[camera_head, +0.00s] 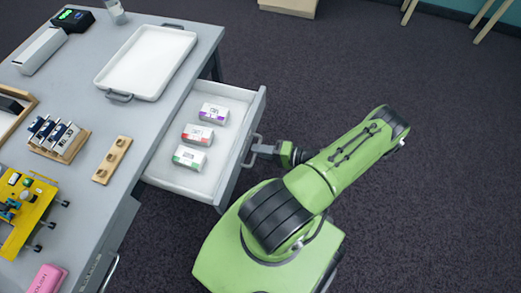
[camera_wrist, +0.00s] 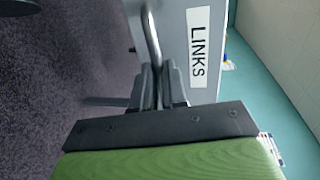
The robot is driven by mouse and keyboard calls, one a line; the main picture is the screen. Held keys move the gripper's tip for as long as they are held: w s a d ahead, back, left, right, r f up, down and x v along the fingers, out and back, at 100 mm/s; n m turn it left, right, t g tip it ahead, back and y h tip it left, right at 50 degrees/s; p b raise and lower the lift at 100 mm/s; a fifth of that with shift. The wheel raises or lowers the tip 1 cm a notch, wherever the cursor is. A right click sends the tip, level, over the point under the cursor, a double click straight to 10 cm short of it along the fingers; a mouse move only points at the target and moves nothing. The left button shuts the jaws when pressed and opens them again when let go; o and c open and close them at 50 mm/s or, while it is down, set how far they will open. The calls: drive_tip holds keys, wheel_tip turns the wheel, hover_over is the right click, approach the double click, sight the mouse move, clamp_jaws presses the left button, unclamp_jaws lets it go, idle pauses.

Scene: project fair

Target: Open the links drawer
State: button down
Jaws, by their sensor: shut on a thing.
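The links drawer (camera_head: 211,181) is pulled out from the grey table, its white inside showing. Its front carries a white label reading LINKS (camera_wrist: 198,47) in the wrist view. Three small boxes lie in it: one with purple (camera_head: 213,113), one with red (camera_head: 197,134) and one with green (camera_head: 189,157). My gripper (camera_head: 262,149) is at the drawer front and shut on the metal bar handle (camera_head: 251,158). In the wrist view my gripper (camera_wrist: 159,88) has both fingers closed around the handle (camera_wrist: 151,38).
The table (camera_head: 150,115) holds a white tray (camera_head: 147,62), a wooden block with holes (camera_head: 111,160), a rack with blue-and-black items (camera_head: 58,138) and a yellow board (camera_head: 25,213). A second drawer handle (camera_head: 111,272) shows lower left. The dark carpet (camera_head: 350,65) beyond is clear.

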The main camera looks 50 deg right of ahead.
drive_tip(key=c, duration=1.2)
unclamp_jaws()
drive_tip(key=shift+o, duration=0.2)
drive_tip(key=shift+s, duration=0.1)
drive_tip(key=p+v, duration=0.1)
drive_tip(key=v, duration=1.4)
drive_tip(key=shift+s, duration=0.3)
